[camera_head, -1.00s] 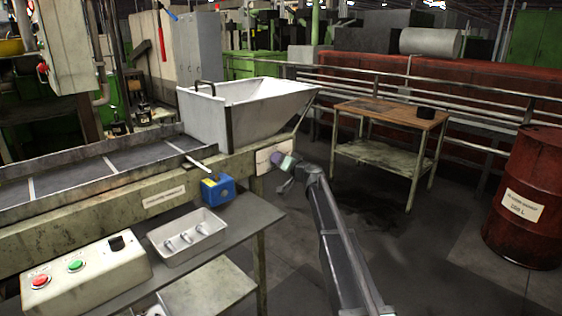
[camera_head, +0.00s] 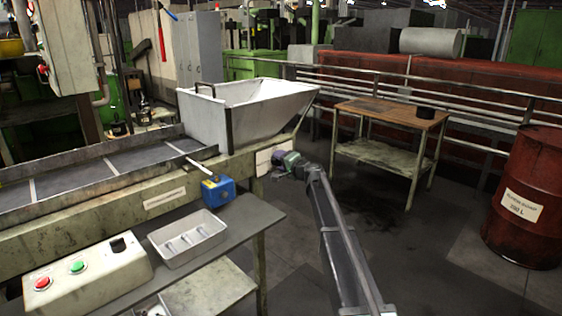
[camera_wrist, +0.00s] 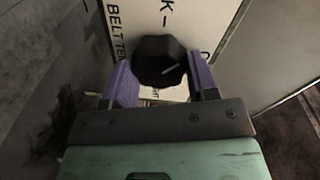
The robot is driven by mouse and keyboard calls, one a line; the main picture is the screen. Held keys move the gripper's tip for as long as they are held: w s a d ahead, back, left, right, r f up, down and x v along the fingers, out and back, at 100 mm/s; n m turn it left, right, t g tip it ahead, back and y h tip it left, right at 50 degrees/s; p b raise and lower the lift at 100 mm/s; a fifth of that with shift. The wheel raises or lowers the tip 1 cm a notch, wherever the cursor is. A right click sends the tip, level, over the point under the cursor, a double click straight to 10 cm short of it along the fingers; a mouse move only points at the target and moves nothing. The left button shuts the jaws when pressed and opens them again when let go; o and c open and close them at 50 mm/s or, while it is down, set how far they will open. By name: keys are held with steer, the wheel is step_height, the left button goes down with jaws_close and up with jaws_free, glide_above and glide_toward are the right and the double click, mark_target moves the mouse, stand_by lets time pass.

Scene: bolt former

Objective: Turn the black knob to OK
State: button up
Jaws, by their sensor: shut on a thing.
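The black knob (camera_wrist: 158,62) sits on a cream panel (camera_wrist: 199,18) with black lettering in the wrist view. A light pointer line on the knob slants up to the right. My gripper (camera_wrist: 163,80) has its two purple fingers on either side of the knob, shut on it. Part of the lettering is covered by the knob and fingers; "BELT TEN" shows at the left. In the head view the panel (camera_head: 263,163) is on the end of the conveyor frame, and my gripper (camera_head: 282,158) is at its right side, hiding the knob.
A white hopper (camera_head: 265,110) stands above the panel. A blue box (camera_head: 218,191) with a lever is to the left, above a metal tray (camera_head: 187,238) and a button box (camera_head: 88,272). A wooden-topped table (camera_head: 385,112) and red barrel (camera_head: 530,200) stand right, with open floor between.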

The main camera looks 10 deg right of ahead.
steer(key=m, duration=0.4)
steer(key=m+g, duration=0.1)
steer(key=m, duration=0.4)
steer(key=shift+y, duration=0.4)
steer(key=o, duration=0.9)
steer(key=p+v, duration=0.1)
steer(key=v, duration=1)
steer(key=shift+w, duration=0.1)
